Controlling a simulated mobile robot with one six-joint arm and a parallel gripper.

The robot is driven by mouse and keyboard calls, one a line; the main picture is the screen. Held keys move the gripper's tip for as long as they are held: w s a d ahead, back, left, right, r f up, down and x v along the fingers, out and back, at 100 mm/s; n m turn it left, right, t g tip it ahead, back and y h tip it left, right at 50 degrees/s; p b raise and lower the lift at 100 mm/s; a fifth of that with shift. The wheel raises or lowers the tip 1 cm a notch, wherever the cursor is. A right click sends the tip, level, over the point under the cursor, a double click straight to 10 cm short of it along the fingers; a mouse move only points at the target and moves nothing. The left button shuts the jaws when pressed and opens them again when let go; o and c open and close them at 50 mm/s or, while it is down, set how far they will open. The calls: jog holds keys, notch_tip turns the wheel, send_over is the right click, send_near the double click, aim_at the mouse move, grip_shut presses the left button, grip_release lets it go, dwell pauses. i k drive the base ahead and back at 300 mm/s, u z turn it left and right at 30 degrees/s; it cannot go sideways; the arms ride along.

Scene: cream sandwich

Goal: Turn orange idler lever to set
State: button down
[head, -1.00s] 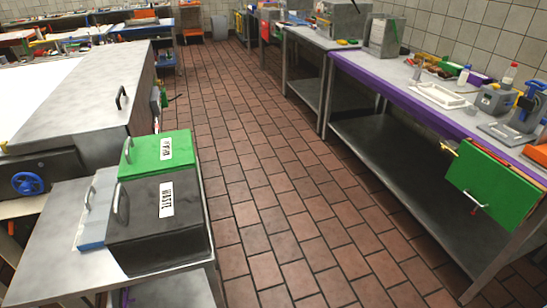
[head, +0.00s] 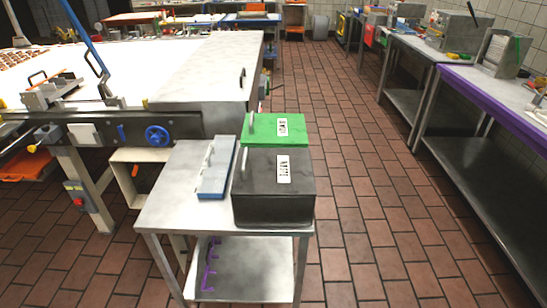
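No orange idler lever can be made out for certain in the head view. A long white-topped machine (head: 110,88) fills the left side, with a blue handwheel (head: 157,136) on its front side. A small orange part (head: 135,171) shows low beside the machine's leg, too small to identify. A tall blue lever arm (head: 84,40) rises from the machine's top at the left. My gripper is not in view.
A steel side table (head: 170,190) stands in front of the machine, holding a black box (head: 273,190), a green box (head: 268,128) and a blue-edged tray (head: 217,168). Steel benches (head: 460,110) line the right. The tiled floor (head: 345,170) between is clear.

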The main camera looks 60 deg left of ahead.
aim_at(136, 166)
jog(key=u, duration=5.8)
jog(key=i, duration=0.1)
jog(key=z, duration=2.95)
jog(key=i, duration=1)
jog(key=u, duration=0.1)
